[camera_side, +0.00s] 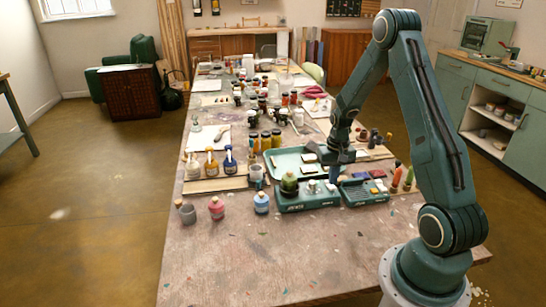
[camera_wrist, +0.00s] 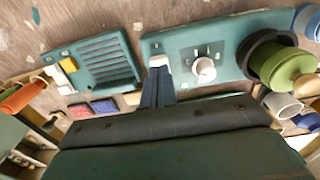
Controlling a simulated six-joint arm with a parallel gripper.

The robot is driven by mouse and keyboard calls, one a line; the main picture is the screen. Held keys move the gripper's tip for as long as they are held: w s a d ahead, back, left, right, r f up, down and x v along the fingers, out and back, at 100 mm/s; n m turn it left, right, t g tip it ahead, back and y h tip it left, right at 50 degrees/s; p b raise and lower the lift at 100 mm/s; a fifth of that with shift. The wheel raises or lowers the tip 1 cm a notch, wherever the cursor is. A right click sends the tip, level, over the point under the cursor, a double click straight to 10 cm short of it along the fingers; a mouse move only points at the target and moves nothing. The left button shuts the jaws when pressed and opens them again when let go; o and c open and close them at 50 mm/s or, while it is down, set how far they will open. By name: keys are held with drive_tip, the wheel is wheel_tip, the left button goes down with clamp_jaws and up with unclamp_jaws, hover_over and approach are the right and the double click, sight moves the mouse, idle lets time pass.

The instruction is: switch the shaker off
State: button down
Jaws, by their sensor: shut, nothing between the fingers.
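The shaker (camera_side: 305,203) is a teal box on the table in the side view, with a green jar (camera_side: 289,184) upright at its left end. In the wrist view the shaker (camera_wrist: 185,47) shows a white round knob (camera_wrist: 204,70) and small slots, and the green jar (camera_wrist: 285,66) sits in a dark round holder. My gripper (camera_side: 333,181) is shut and empty, pointing down at the shaker's right end. In the wrist view its fingers (camera_wrist: 158,80) overlap the shaker's edge beside a small white part (camera_wrist: 158,61). I cannot tell whether they touch it, or the switch's position.
A second teal box (camera_side: 364,193) with a slotted top stands close to the right of the shaker. A pale teal tray (camera_side: 292,154) lies behind. Orange and green bottles (camera_side: 408,178) stand at the right. Small jars (camera_side: 217,209) stand at the left. The front table is clear.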

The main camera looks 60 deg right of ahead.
drive_tip(key=shift+f, duration=0.75)
idle(0.7)
drive_tip(key=shift+r, duration=3.55)
